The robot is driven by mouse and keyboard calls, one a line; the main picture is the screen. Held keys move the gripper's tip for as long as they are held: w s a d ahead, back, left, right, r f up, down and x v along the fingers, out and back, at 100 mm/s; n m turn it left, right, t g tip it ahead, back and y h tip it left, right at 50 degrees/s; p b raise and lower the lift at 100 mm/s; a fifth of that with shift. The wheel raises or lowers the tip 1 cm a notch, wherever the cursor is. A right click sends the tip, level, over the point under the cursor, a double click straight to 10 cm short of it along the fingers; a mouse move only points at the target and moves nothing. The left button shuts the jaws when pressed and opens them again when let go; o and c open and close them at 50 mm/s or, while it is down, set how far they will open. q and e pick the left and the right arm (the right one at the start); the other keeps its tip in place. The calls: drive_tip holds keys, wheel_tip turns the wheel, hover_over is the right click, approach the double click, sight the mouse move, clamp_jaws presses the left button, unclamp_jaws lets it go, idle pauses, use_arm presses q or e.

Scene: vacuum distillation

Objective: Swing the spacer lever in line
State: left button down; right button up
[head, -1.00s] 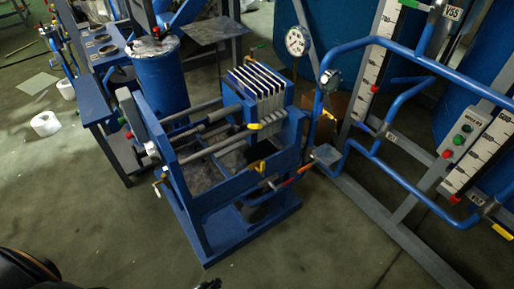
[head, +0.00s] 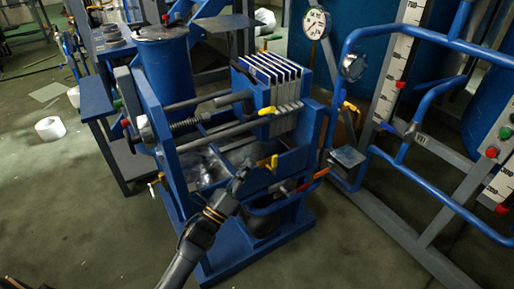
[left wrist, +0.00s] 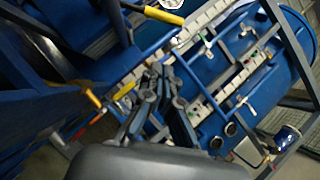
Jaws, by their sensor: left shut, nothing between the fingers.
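The blue press (head: 232,232) stands in the middle of the head view, with several upright pale plates (head: 270,68) at its right end. One yellow-handled lever (head: 268,110) lies across its upper rail. A second yellow-handled lever (head: 268,162) is on its front side. I cannot tell which of them is the spacer lever. My left gripper (head: 240,178) is just left of the lower yellow handle; I cannot tell whether it touches. In the left wrist view my gripper's fingers (left wrist: 163,82) are shut and empty, with a yellow handle (left wrist: 165,15) beyond them. My right gripper is not in view.
An orange-red handle (head: 312,180) sticks out at the press's lower right. A dial gauge (head: 316,22) and blue pipe railings (head: 412,145) stand to the right. A blue drum (head: 163,75) is behind the press. The floor in front is clear.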

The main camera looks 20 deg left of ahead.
use_arm(q)
drive_tip(key=a+r+x, duration=0.1)
drive_tip(key=a+x, duration=0.1)
drive_tip(key=x, duration=1)
drive_tip(key=shift+r, duration=0.4)
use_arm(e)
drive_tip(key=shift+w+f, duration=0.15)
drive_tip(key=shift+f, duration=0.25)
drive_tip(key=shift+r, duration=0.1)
